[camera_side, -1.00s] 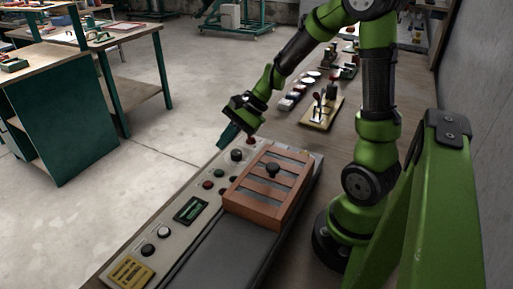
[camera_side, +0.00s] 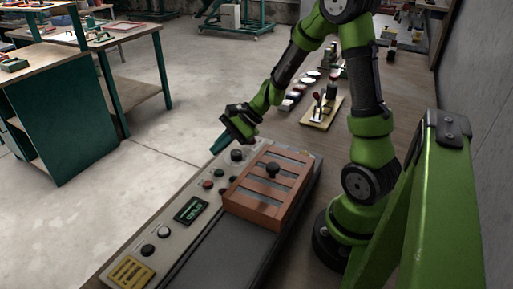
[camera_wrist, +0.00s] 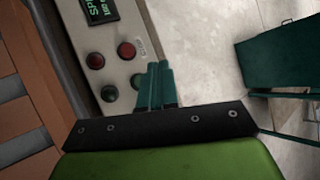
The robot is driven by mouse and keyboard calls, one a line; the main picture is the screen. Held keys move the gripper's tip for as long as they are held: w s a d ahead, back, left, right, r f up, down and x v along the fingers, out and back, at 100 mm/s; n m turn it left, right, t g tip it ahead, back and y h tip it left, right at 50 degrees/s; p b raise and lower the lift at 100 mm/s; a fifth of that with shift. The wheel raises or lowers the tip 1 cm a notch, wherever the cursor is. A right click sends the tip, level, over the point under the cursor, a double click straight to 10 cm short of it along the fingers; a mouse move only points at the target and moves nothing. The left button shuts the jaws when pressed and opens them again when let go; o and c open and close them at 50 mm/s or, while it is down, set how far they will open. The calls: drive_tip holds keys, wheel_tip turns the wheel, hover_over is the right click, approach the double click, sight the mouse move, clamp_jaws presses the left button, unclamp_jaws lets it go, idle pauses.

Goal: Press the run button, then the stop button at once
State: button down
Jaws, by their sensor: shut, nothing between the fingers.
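The grey control panel (camera_side: 177,238) carries several round buttons. In the side view, a green button (camera_side: 219,173) sits near a red button (camera_side: 207,185). A display (camera_side: 190,210) with lit green text is on the panel and shows partly in the wrist view (camera_wrist: 98,10). My gripper (camera_side: 214,149) has its teal fingers shut and empty, at the panel's far left edge. In the wrist view its fingertips (camera_wrist: 158,67) partly cover another dark button.
A yellow plate (camera_side: 130,271) and two knobs are at the panel's near end. A board with levers (camera_side: 321,110) stands behind. Open floor lies left.

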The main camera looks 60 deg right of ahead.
sight(216, 173)
drive_tip(key=shift+f, duration=2.4)
drive_tip(key=shift+f, duration=0.1)
drive_tip(key=shift+f, duration=0.3)
drive_tip(key=shift+s+f, duration=0.2)
drive_tip(key=shift+f, duration=0.5)
idle(0.8)
drive_tip(key=shift+s+r, duration=0.15)
drive_tip(key=shift+r, duration=0.8)
